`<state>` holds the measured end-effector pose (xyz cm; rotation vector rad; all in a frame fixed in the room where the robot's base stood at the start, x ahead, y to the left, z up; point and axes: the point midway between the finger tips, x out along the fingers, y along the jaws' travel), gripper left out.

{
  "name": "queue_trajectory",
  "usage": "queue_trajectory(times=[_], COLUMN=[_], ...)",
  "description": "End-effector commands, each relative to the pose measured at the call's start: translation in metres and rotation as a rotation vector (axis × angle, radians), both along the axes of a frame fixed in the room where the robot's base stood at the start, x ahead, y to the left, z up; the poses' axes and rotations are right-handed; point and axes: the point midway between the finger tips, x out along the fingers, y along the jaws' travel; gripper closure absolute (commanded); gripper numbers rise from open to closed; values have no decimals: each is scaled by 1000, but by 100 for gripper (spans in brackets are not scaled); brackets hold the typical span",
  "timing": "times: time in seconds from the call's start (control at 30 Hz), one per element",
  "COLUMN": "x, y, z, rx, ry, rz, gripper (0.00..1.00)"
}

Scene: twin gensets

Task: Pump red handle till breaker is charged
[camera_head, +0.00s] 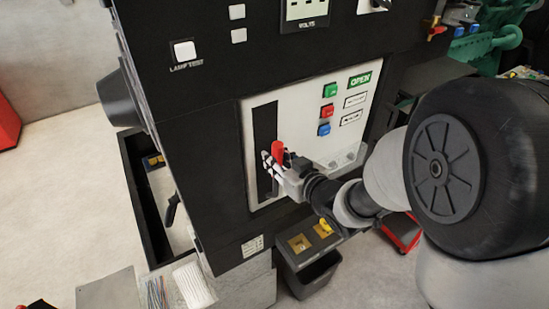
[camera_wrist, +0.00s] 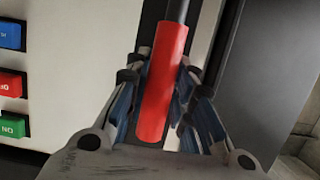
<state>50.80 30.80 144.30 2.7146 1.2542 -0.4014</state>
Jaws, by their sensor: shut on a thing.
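The red handle (camera_head: 277,151) sits on the breaker panel (camera_head: 318,158), at the dark vertical slot on the panel's left side. My gripper (camera_head: 270,163) is shut on the red handle at about the middle of the slot's height. In the wrist view the red handle (camera_wrist: 163,85) lies between the two fingers, with its dark shaft running up out of the picture. The panel carries a green OPEN sign (camera_head: 360,80) and green, red and blue buttons. The charge indicator's wording is too small to read.
The black cabinet (camera_head: 215,180) fills the middle. A LAMP TEST button (camera_head: 185,52) is at its upper left. A dark bin (camera_head: 308,274) stands below the panel on the right. A tray (camera_head: 148,205) is at left. Open floor (camera_head: 70,190) lies farther left.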

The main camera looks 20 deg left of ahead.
Motion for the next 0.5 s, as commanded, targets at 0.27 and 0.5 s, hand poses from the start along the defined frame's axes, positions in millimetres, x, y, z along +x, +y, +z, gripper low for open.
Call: queue_trajectory(times=[0.27,0.5], x=[-29,-53], y=[-35,-64], z=[-24,-54], rx=[-8,-8], ry=[9,12], rz=[-4,-6], gripper=[100,100])
